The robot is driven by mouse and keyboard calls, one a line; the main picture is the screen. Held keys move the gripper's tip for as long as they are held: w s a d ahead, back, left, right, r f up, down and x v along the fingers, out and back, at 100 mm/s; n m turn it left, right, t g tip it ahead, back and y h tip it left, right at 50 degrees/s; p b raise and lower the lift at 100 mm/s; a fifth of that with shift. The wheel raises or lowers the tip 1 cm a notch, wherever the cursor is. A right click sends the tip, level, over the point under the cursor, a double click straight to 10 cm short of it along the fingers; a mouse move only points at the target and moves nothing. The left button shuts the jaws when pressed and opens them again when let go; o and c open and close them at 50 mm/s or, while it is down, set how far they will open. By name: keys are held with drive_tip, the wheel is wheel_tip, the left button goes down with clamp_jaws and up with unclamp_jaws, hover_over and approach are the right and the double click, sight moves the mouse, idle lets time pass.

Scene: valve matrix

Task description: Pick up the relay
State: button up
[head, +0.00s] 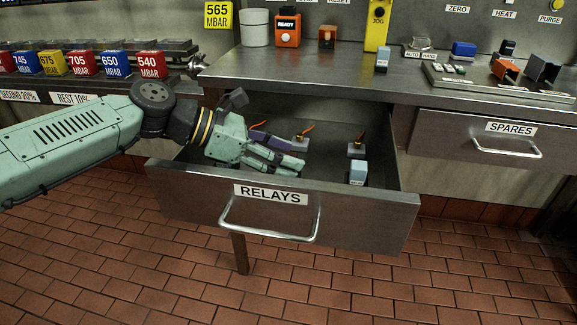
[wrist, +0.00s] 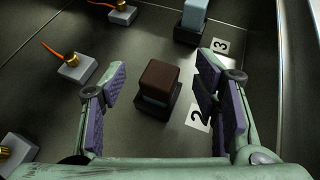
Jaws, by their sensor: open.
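A relay with a dark brown top and a black base (wrist: 160,85) stands upright on the drawer floor in the wrist view, beside a label "2". My gripper (wrist: 163,72) is open, with one purple-padded finger on each side of this relay and a gap at both sides. In the head view my gripper (head: 298,156) reaches down into the open drawer and hides the brown relay. A light blue relay (wrist: 194,14) stands farther off by the label "3"; it also shows in the head view (head: 357,173), right of my gripper.
The open RELAYS drawer (head: 372,212) has a raised front and side walls around my gripper. Grey blocks with brass stubs (wrist: 75,67) and orange wires stand left of the brown relay. The steel counter (head: 330,70) overhangs the drawer's back. The SPARES drawer (head: 450,140) is shut.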

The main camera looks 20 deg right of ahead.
drive_tip(key=shift+c, duration=0.2)
drive_tip(key=c, duration=1.2)
